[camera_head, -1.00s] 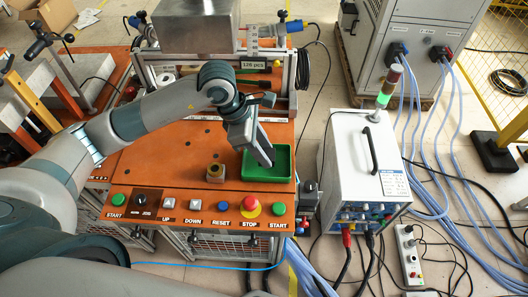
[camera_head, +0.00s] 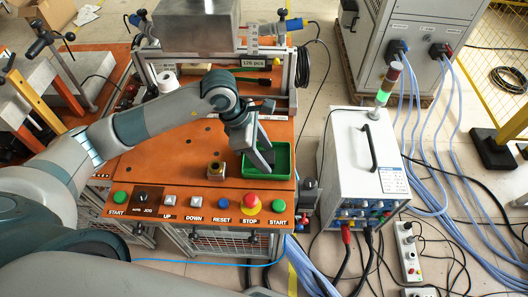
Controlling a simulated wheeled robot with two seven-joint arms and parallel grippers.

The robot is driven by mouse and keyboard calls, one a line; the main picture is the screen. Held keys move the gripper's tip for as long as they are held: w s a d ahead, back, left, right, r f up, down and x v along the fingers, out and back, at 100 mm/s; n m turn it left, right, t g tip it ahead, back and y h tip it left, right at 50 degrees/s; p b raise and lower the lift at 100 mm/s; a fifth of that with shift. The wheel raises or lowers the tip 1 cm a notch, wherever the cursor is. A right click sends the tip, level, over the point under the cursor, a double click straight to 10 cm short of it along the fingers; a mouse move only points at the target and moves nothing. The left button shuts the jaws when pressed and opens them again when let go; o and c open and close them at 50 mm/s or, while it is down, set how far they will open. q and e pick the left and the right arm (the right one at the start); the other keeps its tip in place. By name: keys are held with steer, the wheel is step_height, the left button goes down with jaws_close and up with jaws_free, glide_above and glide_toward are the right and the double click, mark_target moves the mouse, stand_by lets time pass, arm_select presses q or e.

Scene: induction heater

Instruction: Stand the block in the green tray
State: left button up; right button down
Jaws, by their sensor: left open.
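The green tray (camera_head: 282,157) lies on the right side of the orange table top. My left gripper (camera_head: 262,164) reaches down from above over the left part of the tray, fingers pointing down and open. The gripper and its wrist hide part of the tray, and I cannot tell whether anything stands behind or between the fingers. A small yellowish-brown block-like piece (camera_head: 216,171) with a dark round mark on top sits on the table just left of the tray, apart from it. I cannot tell whether this is the task's block. My right gripper is not in view.
Along the table's front edge runs a row of buttons, with a red stop button (camera_head: 250,202). A metal box (camera_head: 195,25) stands above the back of the table. A white power unit (camera_head: 365,160) stands to the right. The table's left middle is partly under my arm.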

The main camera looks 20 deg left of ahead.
arm_select(q)
steer(key=shift+r, duration=0.15)
steer(key=shift+a+r, duration=0.15)
steer(key=shift+r, duration=0.1)
steer(key=b+v, duration=0.3)
steer(key=v, duration=0.8)
steer(key=shift+s+a+r, duration=0.1)
steer(key=shift+r, duration=0.05)
